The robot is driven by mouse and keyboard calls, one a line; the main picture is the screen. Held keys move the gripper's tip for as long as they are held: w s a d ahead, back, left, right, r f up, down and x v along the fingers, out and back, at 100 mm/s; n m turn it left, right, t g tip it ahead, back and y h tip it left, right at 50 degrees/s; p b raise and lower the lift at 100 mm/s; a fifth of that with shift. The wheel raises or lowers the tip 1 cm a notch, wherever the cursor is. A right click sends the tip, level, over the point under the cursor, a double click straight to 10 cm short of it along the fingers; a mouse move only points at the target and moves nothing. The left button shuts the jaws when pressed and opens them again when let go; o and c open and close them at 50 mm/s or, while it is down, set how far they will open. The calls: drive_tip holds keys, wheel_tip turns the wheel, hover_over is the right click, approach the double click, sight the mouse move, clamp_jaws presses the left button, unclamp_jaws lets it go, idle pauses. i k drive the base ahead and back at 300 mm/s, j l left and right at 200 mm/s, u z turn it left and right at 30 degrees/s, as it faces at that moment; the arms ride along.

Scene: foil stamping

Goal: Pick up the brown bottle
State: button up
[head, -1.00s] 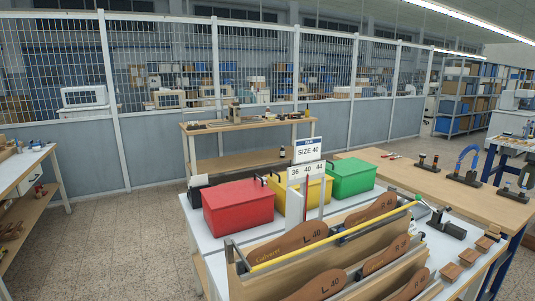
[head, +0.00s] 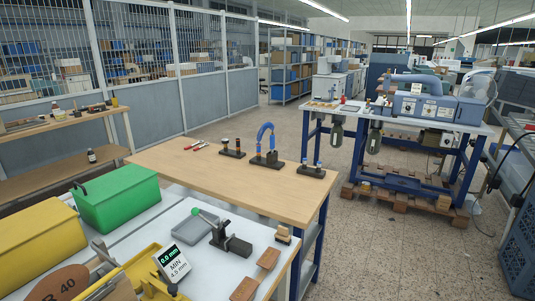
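A small dark bottle with a white label (head: 91,156) stands upright on the lower shelf of the wooden bench (head: 60,176) at the left. It looks dark brown or black; the exact colour is hard to tell. A small brownish container (head: 57,112) stands on the top of the same bench among other small items, too small to tell what it is. My gripper is not in view.
A white table in front holds a green box (head: 118,197), a yellow box (head: 38,245), a grey tray (head: 187,224) and a gauge display (head: 172,262). A wooden worktable (head: 225,188) with tool stands is behind it. Open floor (head: 400,235) lies to the right.

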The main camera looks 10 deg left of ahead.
sight(55, 108)
drive_tip(key=i+l+z, duration=0.2)
drive_tip(key=i+z, duration=0.15)
drive_tip(key=i, duration=0.4)
drive_tip(key=i+z, duration=0.35)
drive_tip(key=i, duration=0.4)
drive_tip(key=i+u, duration=0.1)
drive_tip(key=i, duration=3.45)
drive_tip(key=i+u, duration=0.25)
drive_tip(key=i, duration=0.15)
drive_tip(key=i+l+u, duration=0.1)
drive_tip(key=i+u, duration=0.2)
drive_tip(key=i+l+u, duration=0.25)
drive_tip(key=i, duration=0.2)
drive_tip(key=i+j+u, duration=0.2)
drive_tip(key=u, duration=0.2)
drive_tip(key=i+u, duration=0.3)
drive_tip(key=u, duration=0.15)
drive_tip(key=i+u, duration=0.55)
drive_tip(key=u, duration=0.3)
drive_tip(key=i+j, duration=0.1)
drive_tip(key=i, duration=0.7)
drive_tip(key=i+j, duration=0.1)
drive_tip(key=i, duration=0.75)
drive_tip(key=i+u, duration=0.1)
drive_tip(key=i, duration=0.8)
drive_tip(key=i+l, duration=0.2)
drive_tip(key=i, duration=0.7)
drive_tip(key=i+l+u, duration=0.1)
drive_tip(key=i+u, duration=0.3)
drive_tip(key=i, duration=1.3)
